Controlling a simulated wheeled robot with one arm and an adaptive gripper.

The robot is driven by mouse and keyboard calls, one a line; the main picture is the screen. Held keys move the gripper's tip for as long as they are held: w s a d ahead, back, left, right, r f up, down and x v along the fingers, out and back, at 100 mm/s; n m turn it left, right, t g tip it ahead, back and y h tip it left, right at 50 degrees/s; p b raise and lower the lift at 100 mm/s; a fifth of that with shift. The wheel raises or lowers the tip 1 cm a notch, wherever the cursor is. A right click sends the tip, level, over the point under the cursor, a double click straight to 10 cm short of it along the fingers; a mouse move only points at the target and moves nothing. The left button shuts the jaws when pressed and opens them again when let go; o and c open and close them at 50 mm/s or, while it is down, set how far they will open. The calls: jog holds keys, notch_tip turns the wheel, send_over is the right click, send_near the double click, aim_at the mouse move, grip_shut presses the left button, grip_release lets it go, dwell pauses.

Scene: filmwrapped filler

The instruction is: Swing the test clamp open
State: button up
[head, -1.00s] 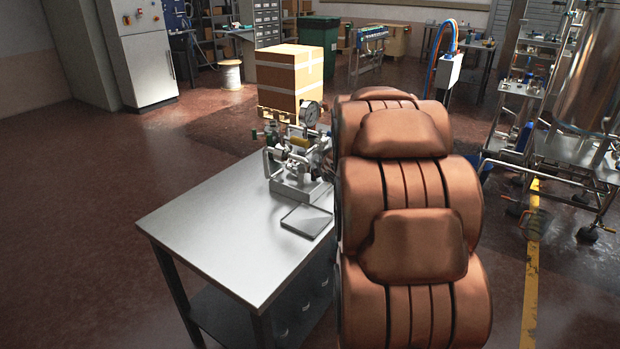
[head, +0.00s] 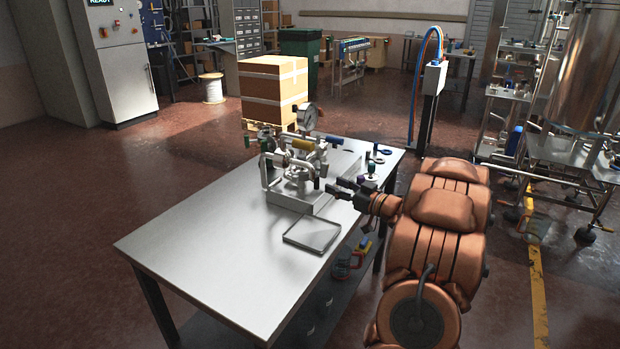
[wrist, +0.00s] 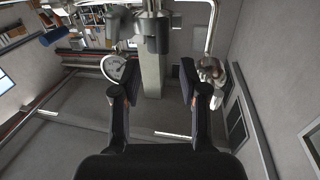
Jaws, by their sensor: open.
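A metal test rig (head: 298,180) with pipes, a round pressure gauge (head: 307,116), a yellow part and a blue handle stands on the steel table (head: 200,255). I cannot make out which part of it is the test clamp. My gripper (head: 346,187) is just right of the rig, at about the height of its lower fittings, fingers pointing left toward it. In the wrist view my gripper (wrist: 157,75) is open with nothing between its fingers. Grey metal fittings (wrist: 152,30) and a post show beyond the fingertips, and the gauge (wrist: 114,68) shows by the left finger.
A shallow tray (head: 312,234) lies on the table in front of the rig. The table's left front is clear. A carton (head: 273,90) stands behind the table, and a steel tank cart (head: 585,110) is at right.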

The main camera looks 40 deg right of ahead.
aim_at(317, 181)
jog(key=shift+w+a, duration=0.2)
jog(key=shift+w, duration=1.1)
jog(key=shift+w+a, duration=0.2)
jog(key=shift+w, duration=1.05)
jog(key=shift+w+a, duration=0.2)
jog(key=shift+w, duration=1.1)
jog(key=shift+c, duration=0.3)
grip_shut()
